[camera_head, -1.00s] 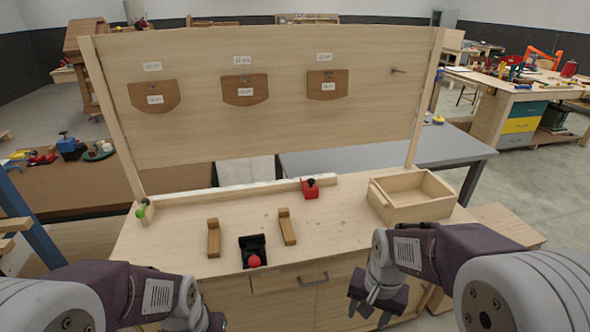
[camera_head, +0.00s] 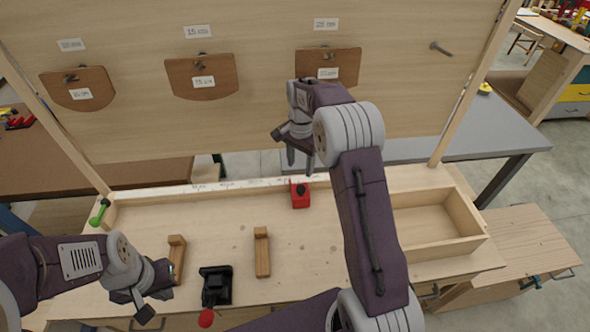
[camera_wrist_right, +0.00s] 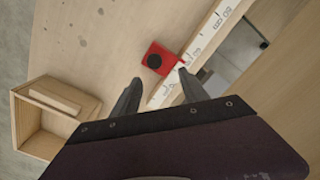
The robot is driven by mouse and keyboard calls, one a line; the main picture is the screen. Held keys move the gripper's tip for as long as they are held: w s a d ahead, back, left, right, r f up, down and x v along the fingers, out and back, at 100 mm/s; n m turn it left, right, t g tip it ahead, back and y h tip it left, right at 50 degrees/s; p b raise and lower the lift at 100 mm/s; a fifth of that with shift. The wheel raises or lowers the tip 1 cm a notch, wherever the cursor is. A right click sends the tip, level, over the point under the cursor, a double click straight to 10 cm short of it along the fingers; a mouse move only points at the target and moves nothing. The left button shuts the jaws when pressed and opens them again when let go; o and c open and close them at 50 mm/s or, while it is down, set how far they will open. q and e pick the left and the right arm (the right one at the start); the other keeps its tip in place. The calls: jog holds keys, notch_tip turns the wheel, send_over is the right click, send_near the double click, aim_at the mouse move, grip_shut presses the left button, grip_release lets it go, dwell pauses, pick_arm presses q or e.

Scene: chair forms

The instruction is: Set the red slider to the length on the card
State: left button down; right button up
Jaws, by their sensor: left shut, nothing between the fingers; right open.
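The red slider (camera_head: 300,195), with a black knob, sits at the rail with the white marked scale (camera_head: 235,187) along the back of the bench. Small white cards hang on the board, such as the left card (camera_head: 71,45), the middle card (camera_head: 198,31) and the right card (camera_head: 326,24); their print is hard to read. My right gripper (camera_head: 300,158) is open and empty, pointing down above the slider. In the right wrist view the slider (camera_wrist_right: 158,58) lies ahead of the two spread fingers. My left gripper (camera_head: 152,302) is shut and empty at the bench's front left.
Two wooden blocks, the left block (camera_head: 177,258) and the right block (camera_head: 262,255), stand on the bench. A black fixture with a red knob (camera_head: 206,318) stands at the front. An open wooden box (camera_head: 462,215) is at the right. A green handle (camera_head: 99,212) is at the rail's left end.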

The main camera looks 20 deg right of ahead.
aim_at(301, 188)
jog(key=shift+s+a+f, duration=0.1)
jog(key=shift+s+a, duration=0.05)
jog(key=shift+s, duration=0.3)
jog(key=shift+s+a+f, duration=0.1)
jog(key=shift+s, duration=0.3)
jog(key=f, duration=0.4)
jog(key=f+p, duration=0.1)
jog(key=f, duration=0.3)
jog(key=shift+w+d+f, duration=0.2)
grip_shut()
jog(key=shift+w, duration=0.1)
dwell(0.4)
